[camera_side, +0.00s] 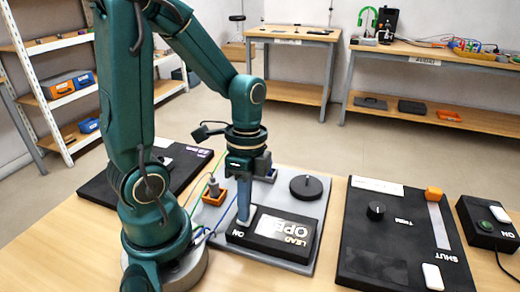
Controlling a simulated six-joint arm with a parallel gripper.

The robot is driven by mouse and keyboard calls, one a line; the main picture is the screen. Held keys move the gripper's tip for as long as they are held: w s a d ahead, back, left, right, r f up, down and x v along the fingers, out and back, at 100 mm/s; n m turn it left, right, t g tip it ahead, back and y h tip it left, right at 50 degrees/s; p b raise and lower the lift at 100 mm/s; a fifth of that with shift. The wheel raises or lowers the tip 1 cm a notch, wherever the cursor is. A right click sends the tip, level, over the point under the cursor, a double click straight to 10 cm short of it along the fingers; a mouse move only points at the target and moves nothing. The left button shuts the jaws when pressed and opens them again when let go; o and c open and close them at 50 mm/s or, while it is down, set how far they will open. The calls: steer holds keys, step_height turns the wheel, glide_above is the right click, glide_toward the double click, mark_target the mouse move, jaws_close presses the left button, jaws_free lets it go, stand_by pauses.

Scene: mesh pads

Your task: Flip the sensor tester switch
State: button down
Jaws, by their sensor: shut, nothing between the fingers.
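A black box with a lit display reading "LEAD OPEN" (284,232) and an "ON" mark at its front left sits on the grey pad in the middle. It looks like the sensor tester. A small pale piece (249,213), perhaps its switch, shows beside my fingertips on the box's left end; my fingers partly hide it. My gripper (243,219) points down with its fingers shut and empty. The tips are at the left end of the box; I cannot tell if they touch it.
On the grey pad (325,206) are a black round knob (306,187), an orange socket (214,194) and cables. A black panel (375,230) with dial and orange-handled slider lies right of it. A small black switch box (488,222) stands far right. Another black pad is left, behind my arm.

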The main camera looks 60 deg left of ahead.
mark_target(252, 206)
steer(key=shift+w+a+r, duration=0.2)
steer(key=shift+w+a, duration=0.35)
steer(key=shift+w, duration=0.05)
steer(key=shift+r, duration=0.1)
step_height(252, 206, up, 14)
steer(key=w+a, duration=0.1)
steer(key=shift+w+a, duration=0.15)
steer(key=shift+a, duration=0.05)
stand_by(0.5)
steer(key=shift+s+d+f, duration=0.2)
steer(key=shift+s+d, duration=0.25)
steer(key=shift+d, duration=0.05)
steer(key=shift+f, duration=0.1)
